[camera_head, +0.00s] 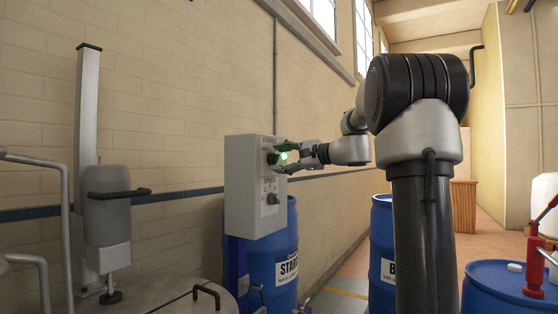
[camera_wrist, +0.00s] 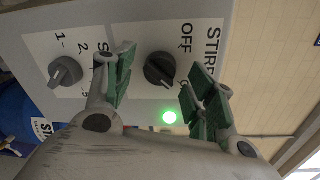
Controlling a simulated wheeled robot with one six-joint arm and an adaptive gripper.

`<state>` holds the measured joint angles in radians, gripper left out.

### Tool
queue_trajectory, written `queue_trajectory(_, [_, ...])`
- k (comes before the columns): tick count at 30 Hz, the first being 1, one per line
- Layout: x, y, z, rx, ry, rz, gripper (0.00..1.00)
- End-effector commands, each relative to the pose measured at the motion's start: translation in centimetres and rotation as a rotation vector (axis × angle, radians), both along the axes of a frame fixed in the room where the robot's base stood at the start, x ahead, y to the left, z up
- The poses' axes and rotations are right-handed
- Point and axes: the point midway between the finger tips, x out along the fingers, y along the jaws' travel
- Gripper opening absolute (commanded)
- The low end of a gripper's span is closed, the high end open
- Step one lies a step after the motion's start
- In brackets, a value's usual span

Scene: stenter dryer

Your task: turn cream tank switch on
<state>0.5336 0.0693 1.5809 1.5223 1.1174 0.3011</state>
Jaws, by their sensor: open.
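A grey control box (camera_head: 240,190) stands beside the wall, its front facing right. In the wrist view its panel appears turned on its side. A black rotary switch (camera_wrist: 158,70) sits there beside lettering starting "STIRR" and an "OFF" mark. Which mark the switch points to is not clear. A green lamp (camera_wrist: 170,118) glows next to it. My gripper (camera_wrist: 161,76) is open, with one green-padded finger on each side of the black switch; contact is not clear. In the head view my gripper (camera_head: 284,157) is at the box's upper front, partly hiding the switch.
A grey numbered knob (camera_wrist: 65,72) is beside the switch; it shows lower on the box in the head view (camera_head: 272,198). A blue drum (camera_head: 284,270) stands behind the box. A metal tank lid (camera_head: 165,298) is at the lower left. Another blue drum (camera_head: 495,285) is at right.

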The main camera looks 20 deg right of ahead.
Motion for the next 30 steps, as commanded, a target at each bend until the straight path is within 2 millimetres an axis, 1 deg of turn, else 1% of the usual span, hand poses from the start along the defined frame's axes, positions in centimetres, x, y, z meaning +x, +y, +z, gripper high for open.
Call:
queue_trajectory(9, [-5.7,-4.0,0.6,-0.002,0.0,-0.007,0.56])
queue_trajectory(12, [-7.3,-5.0,0.7,-0.001,0.0,-0.005,0.56])
queue_trajectory(15, [-8.3,-5.6,0.7,-0.001,0.0,-0.004,0.56])
queue_trajectory(20, [-9.0,-6.0,0.8,-0.001,0.0,-0.002,0.56])
queue_trajectory(30, [-9.1,-6.1,0.8,-0.001,0.0,-0.002,0.56])
